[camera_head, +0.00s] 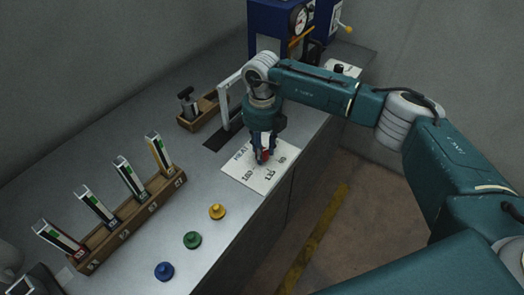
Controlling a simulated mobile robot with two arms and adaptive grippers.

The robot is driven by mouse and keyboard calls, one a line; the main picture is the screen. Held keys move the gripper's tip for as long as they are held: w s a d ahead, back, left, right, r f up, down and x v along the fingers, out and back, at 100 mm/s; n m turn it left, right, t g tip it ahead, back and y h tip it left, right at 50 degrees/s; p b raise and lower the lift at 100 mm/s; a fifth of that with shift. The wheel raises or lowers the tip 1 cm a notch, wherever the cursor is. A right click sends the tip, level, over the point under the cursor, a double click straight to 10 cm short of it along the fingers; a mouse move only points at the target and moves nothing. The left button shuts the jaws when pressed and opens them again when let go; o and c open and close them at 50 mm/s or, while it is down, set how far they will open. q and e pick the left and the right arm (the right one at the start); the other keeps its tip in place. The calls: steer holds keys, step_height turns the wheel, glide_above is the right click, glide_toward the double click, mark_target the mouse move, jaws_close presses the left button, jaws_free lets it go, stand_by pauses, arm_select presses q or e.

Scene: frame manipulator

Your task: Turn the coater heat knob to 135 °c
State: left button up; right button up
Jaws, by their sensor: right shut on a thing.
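The heat panel (246,174) is a white plate on the bench, printed "HEAT" with several numbers around its middle; one at its front looks like 135. My right gripper (262,157) points down over the plate and is shut on the heat knob. Only a little red of the knob shows between the dark fingers. The knob's pointer is hidden, so I cannot tell its setting. I do not make out my left gripper.
Yellow (217,211), green (191,240) and blue (164,271) knobs stand on the bench front. A wooden rack (135,222) holds several upright strips at left. A small wooden holder (198,113) and a blue machine with a gauge (298,19) stand farther back.

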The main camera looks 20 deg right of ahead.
steer(key=m+b, duration=0.1)
steer(key=m, duration=0.3)
steer(key=shift+w+m, duration=0.15)
steer(key=shift+m, duration=0.15)
steer(key=m, duration=0.4)
steer(key=shift+r+m, duration=0.1)
steer(key=shift+m, duration=0.2)
steer(key=m, duration=0.4)
steer(key=shift+d+m, duration=0.1)
steer(key=shift+m, duration=0.2)
steer(key=m, duration=0.5)
steer(key=o, duration=1.2)
steer(key=shift+c, duration=0.2)
